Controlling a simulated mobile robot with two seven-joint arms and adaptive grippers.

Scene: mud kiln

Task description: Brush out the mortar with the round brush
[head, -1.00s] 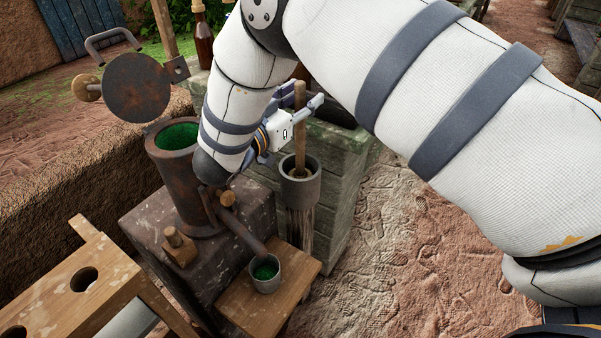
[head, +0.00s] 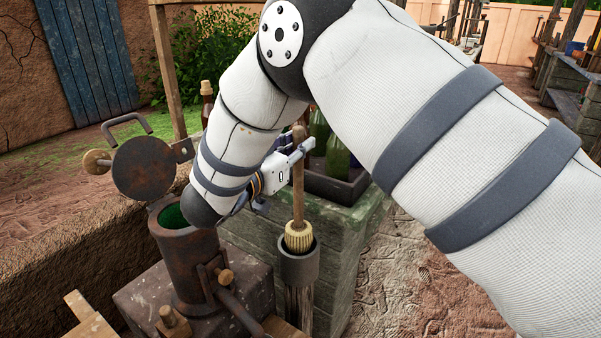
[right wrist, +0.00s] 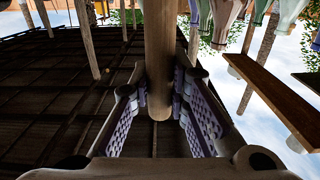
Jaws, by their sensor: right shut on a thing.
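My right gripper (head: 300,158) is shut on the wooden handle of the round brush (head: 298,190). The handle also shows between the finger pads in the right wrist view (right wrist: 160,50). The brush is upright, its pale bristle head (head: 298,237) at the mouth of a grey cup (head: 299,266) on a post; its lower end is hidden in or behind the cup. A rusty cylinder (head: 190,265) with green inside stands to the left, its round lid (head: 144,168) swung up; it looks like the mortar. My right forearm partly covers its mouth. My left gripper is not in view.
A stone block (head: 345,235) stands behind the cup, with a dark crate (head: 345,187) of green bottles (head: 337,155) on it. A brown bottle (head: 207,105) stands behind my forearm. A low mud wall (head: 70,245) runs at the left.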

